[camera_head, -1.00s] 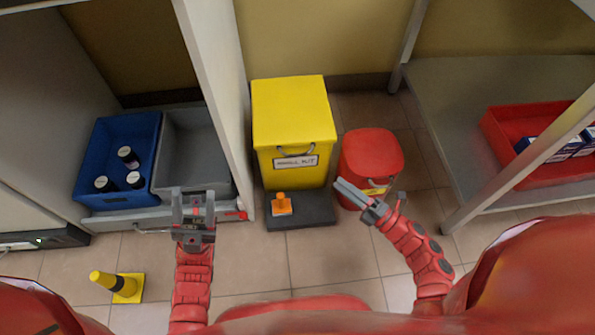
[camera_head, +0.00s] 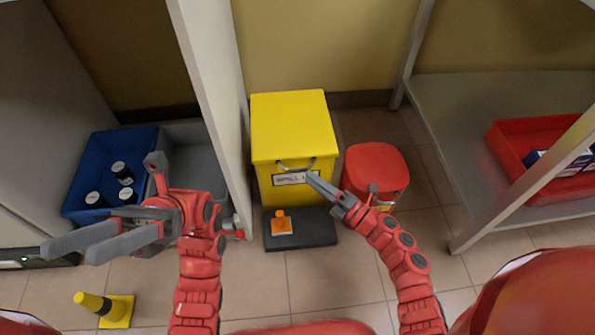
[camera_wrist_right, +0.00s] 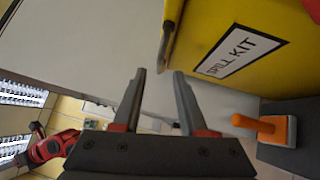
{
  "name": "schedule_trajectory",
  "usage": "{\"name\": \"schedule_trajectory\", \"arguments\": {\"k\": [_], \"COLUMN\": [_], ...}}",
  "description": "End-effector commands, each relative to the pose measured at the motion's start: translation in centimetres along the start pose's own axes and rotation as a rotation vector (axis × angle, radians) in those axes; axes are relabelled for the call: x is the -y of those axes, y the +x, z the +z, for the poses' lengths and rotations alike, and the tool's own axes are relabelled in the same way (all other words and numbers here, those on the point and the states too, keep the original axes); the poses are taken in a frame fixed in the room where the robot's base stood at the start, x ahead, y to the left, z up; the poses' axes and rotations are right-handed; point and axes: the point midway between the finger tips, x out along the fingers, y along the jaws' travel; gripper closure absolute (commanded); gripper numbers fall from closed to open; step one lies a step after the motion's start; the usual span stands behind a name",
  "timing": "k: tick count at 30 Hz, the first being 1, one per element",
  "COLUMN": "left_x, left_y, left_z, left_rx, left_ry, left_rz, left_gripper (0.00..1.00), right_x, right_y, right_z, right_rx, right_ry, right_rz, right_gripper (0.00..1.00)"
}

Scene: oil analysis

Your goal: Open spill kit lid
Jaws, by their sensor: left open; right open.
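The yellow spill kit box (camera_head: 291,125) stands on the floor in the middle of the head view, its lid shut. A metal handle (camera_head: 296,168) sits at the front above a white label. In the right wrist view the handle (camera_wrist_right: 167,45) and the "SPILL KIT" label (camera_wrist_right: 240,52) are close. My right gripper (camera_head: 318,184) is open and empty, in front of the label and just below the handle in the head view; I cannot tell if it touches. My left gripper (camera_head: 72,240) is open and empty, far to the left, pointing left.
A dark base with an orange block (camera_head: 281,222) lies before the box. A red bin (camera_head: 375,172) stands right of it. Blue (camera_head: 92,207) and grey crates are left, behind a white post (camera_head: 215,90).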

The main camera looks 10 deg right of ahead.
Motion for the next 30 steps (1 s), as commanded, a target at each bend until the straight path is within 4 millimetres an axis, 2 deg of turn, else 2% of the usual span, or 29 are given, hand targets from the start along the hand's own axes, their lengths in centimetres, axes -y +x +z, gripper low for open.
{"name": "schedule_trajectory", "arguments": {"k": [6, 12, 18, 26, 30], "left_x": [2.0, 3.7, 4.5, 4.5, 4.5], "left_y": [3.3, 4.6, 4.9, 5.0, 5.0], "left_z": [-3.3, -5.8, -6.8, -6.8, -6.8], "left_rx": [-0.267, -0.437, -0.502, -0.507, -0.506], "left_ry": [-0.045, -0.081, -0.097, -0.098, -0.098], "left_rz": [-0.145, -0.247, -0.290, -0.292, -0.292], "left_gripper": [0.50, 0.50, 0.50, 0.50, 0.50], "right_x": [0.2, 0.0, -0.1, -0.1, -0.1], "right_y": [3.1, 5.2, 6.0, 6.0, 6.0], "right_z": [-0.2, -0.1, -0.1, -0.1, -0.1], "right_rx": [-0.003, -0.005, -0.002, -0.001, -0.002], "right_ry": [-0.001, -0.002, -0.001, 0.000, 0.000], "right_rz": [0.002, 0.003, 0.002, 0.001, 0.001], "right_gripper": [0.58, 0.58, 0.58, 0.58, 0.83]}}
